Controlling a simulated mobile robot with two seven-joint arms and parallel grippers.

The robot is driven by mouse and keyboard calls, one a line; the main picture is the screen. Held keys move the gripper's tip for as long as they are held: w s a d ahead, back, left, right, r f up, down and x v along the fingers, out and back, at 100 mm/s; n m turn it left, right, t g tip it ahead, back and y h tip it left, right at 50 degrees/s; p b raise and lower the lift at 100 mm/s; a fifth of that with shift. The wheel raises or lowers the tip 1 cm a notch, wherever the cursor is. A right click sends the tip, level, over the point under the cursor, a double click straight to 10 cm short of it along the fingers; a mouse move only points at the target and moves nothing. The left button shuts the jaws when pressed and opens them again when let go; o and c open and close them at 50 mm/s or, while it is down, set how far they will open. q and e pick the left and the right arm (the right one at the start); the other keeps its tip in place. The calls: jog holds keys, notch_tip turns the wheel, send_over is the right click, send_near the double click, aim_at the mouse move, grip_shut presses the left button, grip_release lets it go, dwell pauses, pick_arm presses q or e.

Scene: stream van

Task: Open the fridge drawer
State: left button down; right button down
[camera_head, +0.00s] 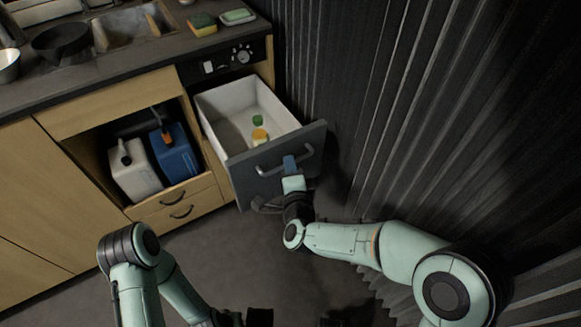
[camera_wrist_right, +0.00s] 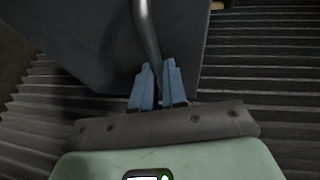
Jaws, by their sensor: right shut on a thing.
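The fridge drawer (camera_head: 245,115) is pulled out from the kitchen cabinet, with its white inside showing. A small green item (camera_head: 258,120) and an orange-and-white item (camera_head: 260,136) lie in it. Its dark front carries a grey bar handle (camera_head: 308,151). My right gripper (camera_head: 290,163) is shut on this handle, with its blue fingers on either side of the bar. The handle (camera_wrist_right: 147,35) also runs between the blue fingers (camera_wrist_right: 156,82) in the right wrist view. My left arm (camera_head: 130,255) shows at the bottom left, but its fingers are not clearly visible.
A dark ribbed wall (camera_head: 400,100) stands close on the right of the drawer and my right arm. A white canister (camera_head: 134,168) and a blue canister (camera_head: 175,152) stand in an open cabinet bay left of the drawer. The grey floor (camera_head: 215,255) in front is clear.

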pick_arm(q)
jog(key=shift+s, duration=0.1)
pick_arm(e)
jog(key=c, duration=1.2)
grip_release()
